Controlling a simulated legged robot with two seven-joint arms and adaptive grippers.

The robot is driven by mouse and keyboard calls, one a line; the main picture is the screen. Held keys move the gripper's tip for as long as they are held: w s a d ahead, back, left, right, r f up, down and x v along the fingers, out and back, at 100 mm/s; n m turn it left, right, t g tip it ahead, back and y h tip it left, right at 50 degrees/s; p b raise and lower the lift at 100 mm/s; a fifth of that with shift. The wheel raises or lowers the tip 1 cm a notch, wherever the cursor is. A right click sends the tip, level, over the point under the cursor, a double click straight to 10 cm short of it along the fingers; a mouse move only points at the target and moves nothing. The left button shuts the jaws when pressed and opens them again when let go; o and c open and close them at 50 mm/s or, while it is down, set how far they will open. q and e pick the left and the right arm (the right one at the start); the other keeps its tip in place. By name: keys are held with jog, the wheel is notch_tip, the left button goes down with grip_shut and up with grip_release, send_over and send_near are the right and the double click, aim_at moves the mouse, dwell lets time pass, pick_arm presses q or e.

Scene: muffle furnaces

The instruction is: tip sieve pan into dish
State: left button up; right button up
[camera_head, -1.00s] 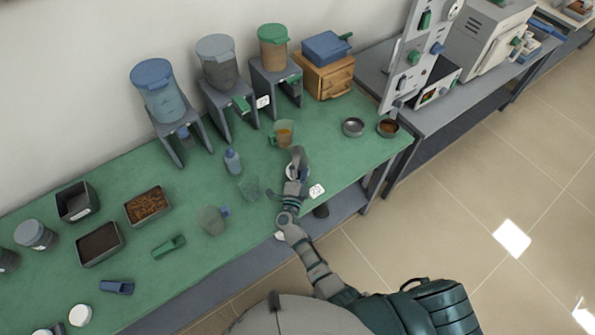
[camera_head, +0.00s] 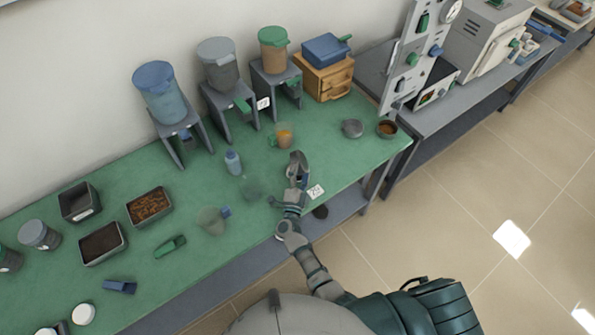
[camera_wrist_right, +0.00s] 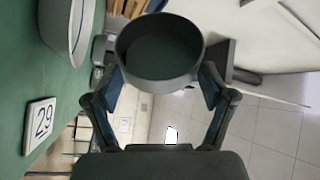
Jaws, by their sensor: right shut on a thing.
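My right gripper (camera_head: 297,172) is over the green bench near its front edge. In the right wrist view the gripper (camera_wrist_right: 160,88) is shut on the dark round sieve pan (camera_wrist_right: 126,70), one finger on each side of its wall. The pan looks tilted in the head view, where the gripper partly hides it. A white dish with a blue rim (camera_wrist_right: 58,28) stands on the bench at the upper left of the wrist view, apart from the pan there. I cannot make out the dish in the head view. My left gripper is not in view.
A number tag (camera_head: 315,191) lies beside the gripper. Two small bowls, one grey (camera_head: 352,128), one with brown contents (camera_head: 387,129), stand to the right. Hoppers line the back.

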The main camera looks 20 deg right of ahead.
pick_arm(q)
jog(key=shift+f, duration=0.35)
pick_arm(e)
jog(key=shift+w+f, duration=0.15)
jog(key=shift+w, duration=0.35)
jog(key=shift+a+f+n, duration=0.1)
jog(key=shift+a+n, duration=0.05)
jog(key=shift+n, duration=0.45)
jog(key=shift+s+a+p, duration=0.1)
jog(key=shift+s+p, duration=0.35)
jog(key=shift+s, duration=0.6)
jog(key=shift+w+b, duration=0.75)
jog(key=shift+w, duration=0.3)
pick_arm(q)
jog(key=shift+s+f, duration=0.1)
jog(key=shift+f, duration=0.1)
pick_arm(e)
jog(key=shift+w, duration=0.1)
jog(key=m, duration=0.1)
jog(key=d+m+p, duration=0.1)
jog(key=shift+d+r+m+g+p, duration=0.1)
jog(key=shift+r+m+g+p, duration=0.1)
jog(key=shift+m+g+p, duration=0.15)
jog(key=shift+d+f+m+g, duration=0.1)
jog(key=shift+d+m+g, duration=0.15)
jog(key=shift+m, duration=0.4)
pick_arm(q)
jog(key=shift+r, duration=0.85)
pick_arm(e)
jog(key=shift+f, duration=0.15)
